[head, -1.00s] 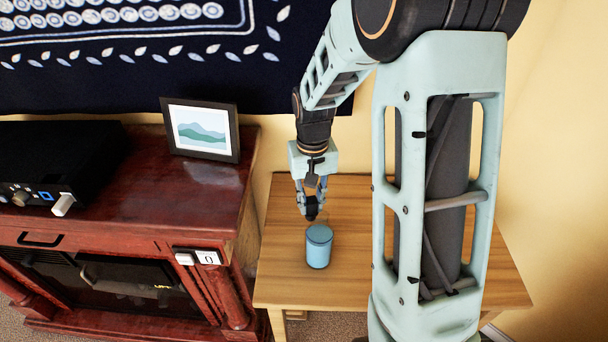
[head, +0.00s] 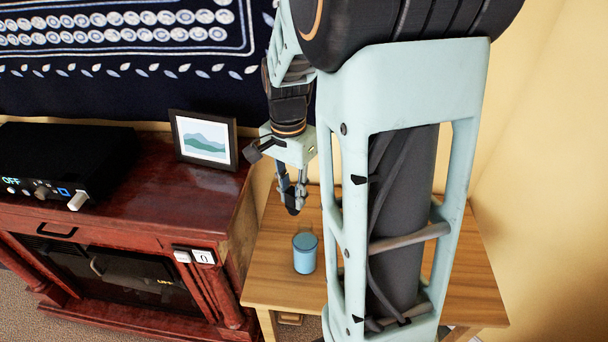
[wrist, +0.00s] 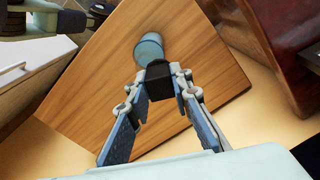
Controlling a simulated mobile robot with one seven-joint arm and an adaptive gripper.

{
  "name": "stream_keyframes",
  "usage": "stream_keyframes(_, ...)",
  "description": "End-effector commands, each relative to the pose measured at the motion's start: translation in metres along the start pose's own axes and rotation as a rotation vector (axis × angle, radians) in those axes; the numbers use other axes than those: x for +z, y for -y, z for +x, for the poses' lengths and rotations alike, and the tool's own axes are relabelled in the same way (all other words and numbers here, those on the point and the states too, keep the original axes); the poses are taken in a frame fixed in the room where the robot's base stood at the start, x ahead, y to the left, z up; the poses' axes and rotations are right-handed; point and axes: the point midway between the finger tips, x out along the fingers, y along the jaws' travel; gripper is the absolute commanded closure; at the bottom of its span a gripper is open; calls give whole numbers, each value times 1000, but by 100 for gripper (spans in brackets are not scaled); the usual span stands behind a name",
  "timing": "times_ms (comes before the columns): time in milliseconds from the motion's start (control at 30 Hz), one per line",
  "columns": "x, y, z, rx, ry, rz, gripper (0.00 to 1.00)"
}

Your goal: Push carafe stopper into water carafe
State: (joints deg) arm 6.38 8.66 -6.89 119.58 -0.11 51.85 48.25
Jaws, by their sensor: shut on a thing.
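The water carafe (head: 305,255) appears as a blue, upright cylinder on the small wooden table, left of my arm column in the head view. In the wrist view the blue carafe (wrist: 150,46) shows just beyond my fingertips. My gripper (head: 292,204) hangs above and slightly left of the carafe in the head view, with a visible gap. It is shut on a dark block, which appears to be the carafe stopper (wrist: 158,80); the fingers partly hide it. The block overlaps the carafe's near edge in the wrist view, so I cannot tell their exact alignment there.
The wooden table (head: 268,285) has clear surface around the carafe. A dark red cabinet (head: 185,215) stands at left, holding a picture frame (head: 204,138) and a black device (head: 60,160). A patterned dark cloth hangs behind. The yellow wall is close behind the table.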

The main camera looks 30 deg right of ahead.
Motion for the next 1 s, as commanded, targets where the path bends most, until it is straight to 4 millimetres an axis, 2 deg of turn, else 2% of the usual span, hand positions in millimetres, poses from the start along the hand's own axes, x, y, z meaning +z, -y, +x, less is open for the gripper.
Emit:
stream_keyframes(33, -3, -8, -15, -5, 1, 85, 100)
stream_keyframes(100, -5, -16, -24, -8, 7, 190, 100)
stream_keyframes(300, -8, -28, -37, -11, 17, 341, 100)
stream_keyframes(767, -7, -28, -37, -11, 18, 351, 100)
stream_keyframes(1000, -7, -28, -27, -11, 18, 350, 100)
